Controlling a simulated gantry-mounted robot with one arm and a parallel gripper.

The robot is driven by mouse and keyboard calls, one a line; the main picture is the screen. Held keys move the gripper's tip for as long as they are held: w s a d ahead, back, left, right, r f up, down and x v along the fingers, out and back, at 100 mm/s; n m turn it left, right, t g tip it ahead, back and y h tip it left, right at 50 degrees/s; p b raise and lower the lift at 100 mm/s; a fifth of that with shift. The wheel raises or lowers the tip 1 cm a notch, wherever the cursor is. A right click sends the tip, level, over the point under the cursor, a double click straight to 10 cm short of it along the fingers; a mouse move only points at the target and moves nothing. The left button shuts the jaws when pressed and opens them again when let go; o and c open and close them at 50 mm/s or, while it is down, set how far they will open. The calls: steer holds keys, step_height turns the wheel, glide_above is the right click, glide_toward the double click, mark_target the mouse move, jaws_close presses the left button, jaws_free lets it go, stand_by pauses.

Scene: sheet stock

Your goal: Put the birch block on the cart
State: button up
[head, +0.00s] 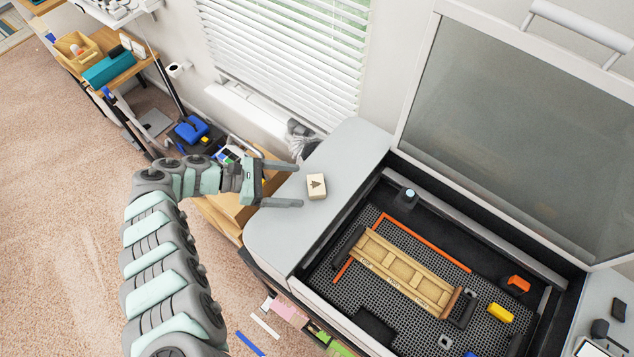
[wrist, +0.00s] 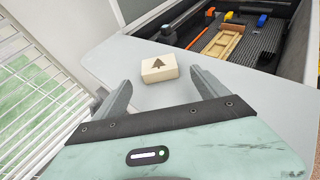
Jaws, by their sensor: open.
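The birch block (head: 316,186) is a small pale block with a dark tree-like mark on its top. It lies on the grey side surface of the large machine. In the wrist view, the block (wrist: 159,70) sits just ahead of my fingertips, near the middle between them. My gripper (head: 298,185) is open and empty, its two fingers pointing at the block from the left. It also shows in the wrist view (wrist: 160,83). I cannot tell for sure which thing is the cart; a wooden-topped stand (head: 140,66) with bins is at the upper left.
The machine's bed (head: 350,290) is open, with a wooden frame (head: 405,275), an orange strip (head: 430,245) and small coloured pieces in it. Its raised lid (head: 510,130) stands at the right. Window blinds (head: 285,50) are behind. The carpet (head: 60,200) at left is largely clear.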

mark_target(310, 185)
steer(key=shift+d+p, duration=0.35)
steer(key=shift+d, duration=0.25)
steer(key=p+x, duration=0.1)
steer(key=x, duration=0.3)
steer(key=c, duration=1.6)
steer(key=shift+r, duration=0.1)
step_height(310, 185, up, 20)
steer(key=shift+w+a+f+p, duration=0.1)
steer(key=shift+p, duration=0.7)
